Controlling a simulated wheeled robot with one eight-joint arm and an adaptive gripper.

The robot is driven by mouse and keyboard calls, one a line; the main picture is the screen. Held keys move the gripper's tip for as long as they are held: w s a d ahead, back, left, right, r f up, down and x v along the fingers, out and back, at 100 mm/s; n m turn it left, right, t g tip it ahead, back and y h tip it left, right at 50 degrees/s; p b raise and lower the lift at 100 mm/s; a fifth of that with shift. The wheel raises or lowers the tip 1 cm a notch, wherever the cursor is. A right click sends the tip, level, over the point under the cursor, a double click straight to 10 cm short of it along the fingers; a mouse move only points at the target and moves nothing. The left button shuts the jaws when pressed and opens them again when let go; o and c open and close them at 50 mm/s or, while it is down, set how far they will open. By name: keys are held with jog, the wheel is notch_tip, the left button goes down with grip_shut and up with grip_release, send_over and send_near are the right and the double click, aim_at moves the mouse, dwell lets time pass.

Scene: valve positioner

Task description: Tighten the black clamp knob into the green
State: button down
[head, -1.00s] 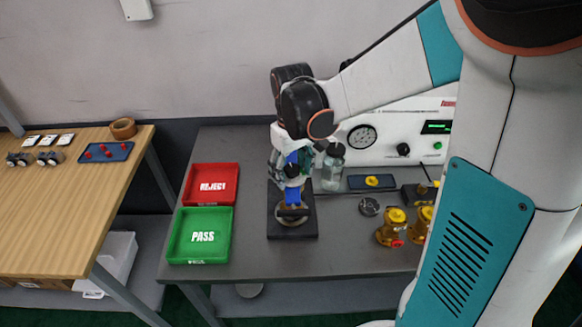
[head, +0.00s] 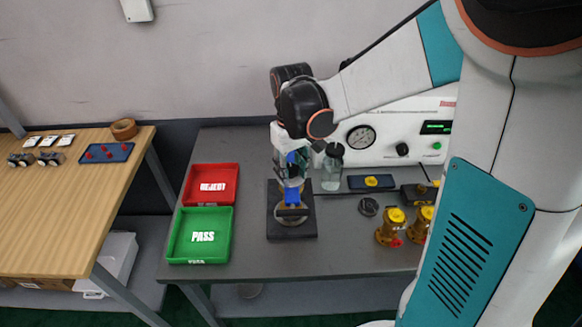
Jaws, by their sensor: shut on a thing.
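A blue clamp fixture (head: 292,197) stands on a black base plate (head: 277,230) at the middle of the grey bench, with a round metal part low on it. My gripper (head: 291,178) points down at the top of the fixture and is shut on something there. The black clamp knob is hidden or too small to make out between the fingers. No green mark can be made out on the fixture.
A green PASS tray (head: 181,238) and red REJECT tray (head: 189,186) lie left of the fixture. A glass bottle (head: 332,172), a round dark part (head: 368,206), brass valves (head: 391,230) and a white gauge panel (head: 385,150) stand to the right.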

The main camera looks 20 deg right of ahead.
jog(key=m, duration=0.5)
jog(key=shift+s+f, duration=0.1)
jog(key=shift+f, duration=0.2)
jog(key=c, duration=2.3)
grip_release()
jog(key=m, duration=0.4)
jog(key=shift+w+m, duration=0.2)
jog(key=shift+m, duration=0.2)
jog(key=o, duration=0.4)
jog(key=m, duration=0.3)
jog(key=shift+w, duration=0.15)
jog(key=o, duration=0.7)
jog(key=shift+r, duration=0.1)
jog(key=shift+o, duration=0.2)
